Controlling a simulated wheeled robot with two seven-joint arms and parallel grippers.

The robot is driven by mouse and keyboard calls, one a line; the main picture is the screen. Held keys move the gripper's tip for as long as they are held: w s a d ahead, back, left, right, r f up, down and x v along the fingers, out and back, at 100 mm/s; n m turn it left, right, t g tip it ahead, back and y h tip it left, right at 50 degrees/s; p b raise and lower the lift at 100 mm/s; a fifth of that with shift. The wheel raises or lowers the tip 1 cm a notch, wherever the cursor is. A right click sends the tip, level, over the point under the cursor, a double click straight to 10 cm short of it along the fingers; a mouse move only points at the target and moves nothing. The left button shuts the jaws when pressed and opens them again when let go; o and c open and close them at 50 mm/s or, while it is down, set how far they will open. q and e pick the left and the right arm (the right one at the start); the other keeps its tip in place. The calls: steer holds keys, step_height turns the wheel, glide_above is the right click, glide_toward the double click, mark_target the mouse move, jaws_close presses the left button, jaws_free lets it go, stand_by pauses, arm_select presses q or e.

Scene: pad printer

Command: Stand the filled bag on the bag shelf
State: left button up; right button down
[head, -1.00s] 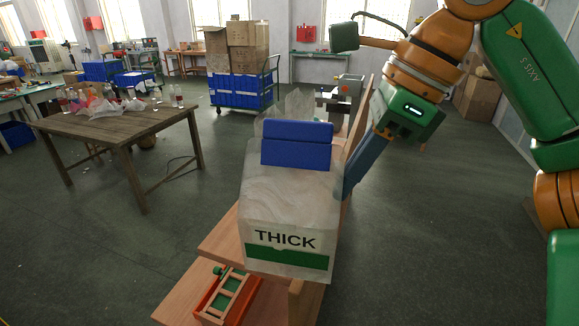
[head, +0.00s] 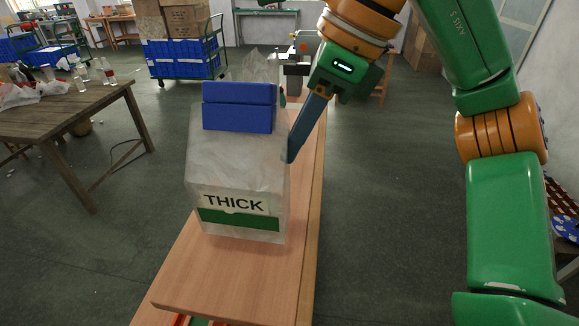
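The filled bag (head: 236,165) is pale and translucent, with a "THICK" label, a green band and a blue block at its top. It is upright in the head view, over a long light-wood board (head: 235,275), probably the bag shelf. I cannot tell whether its base touches the board. My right gripper (head: 291,158) comes down from the upper right. Its blue-grey fingers meet the bag's right side, and it appears shut on the bag; the far part of the grip is hidden. My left gripper is out of view.
A grey machine (head: 298,68) and a pale translucent shape (head: 260,66) stand behind the bag. A wooden table (head: 75,110) with bottles is on the left. A cart with blue crates (head: 184,60) is behind. The board's front is clear.

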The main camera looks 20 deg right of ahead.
steer(key=f, duration=0.1)
steer(key=w+f, duration=0.1)
steer(key=shift+f, duration=0.35)
steer(key=c, duration=1.1)
jaws_free()
steer(key=shift+s+r, duration=0.1)
steer(key=shift+s, duration=0.05)
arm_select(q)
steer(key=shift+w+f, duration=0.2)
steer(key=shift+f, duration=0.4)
arm_select(e)
steer(key=shift+r, duration=0.1)
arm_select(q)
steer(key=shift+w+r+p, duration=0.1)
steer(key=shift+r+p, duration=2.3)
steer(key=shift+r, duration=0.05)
arm_select(e)
steer(key=shift+v, duration=5.8)
